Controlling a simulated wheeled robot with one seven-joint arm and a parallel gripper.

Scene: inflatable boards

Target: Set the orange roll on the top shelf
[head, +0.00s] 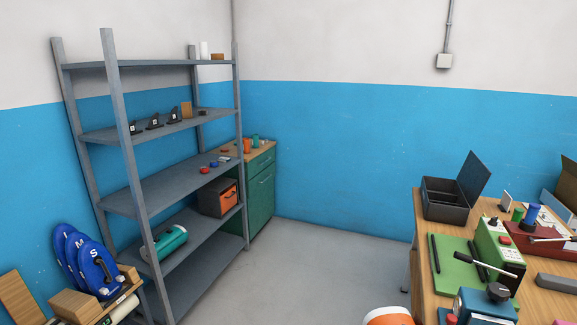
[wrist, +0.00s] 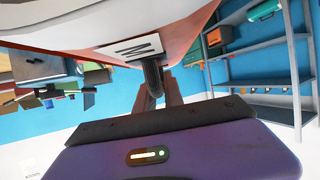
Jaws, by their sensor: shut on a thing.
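The orange roll (head: 388,316) shows at the bottom edge of the head view, orange with a white rim and mostly cut off. In the wrist view, the roll (wrist: 188,44) fills the upper middle, with a white label marked M and a dark handle. My gripper (wrist: 160,88) is shut on that handle; the roll hangs close in front of the wrist camera. The grey shelf unit stands at left in the head view. Its top shelf (head: 140,65) bears a few small white and brown items at the right end; its left and middle are bare.
Lower shelves hold small black stands, a teal roll (head: 165,243) and an orange box (head: 217,198). A green cabinet (head: 262,190) stands behind the shelf. A rack of blue discs (head: 95,270) is at front left. A cluttered workbench (head: 425,230) is at right. Floor between is clear.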

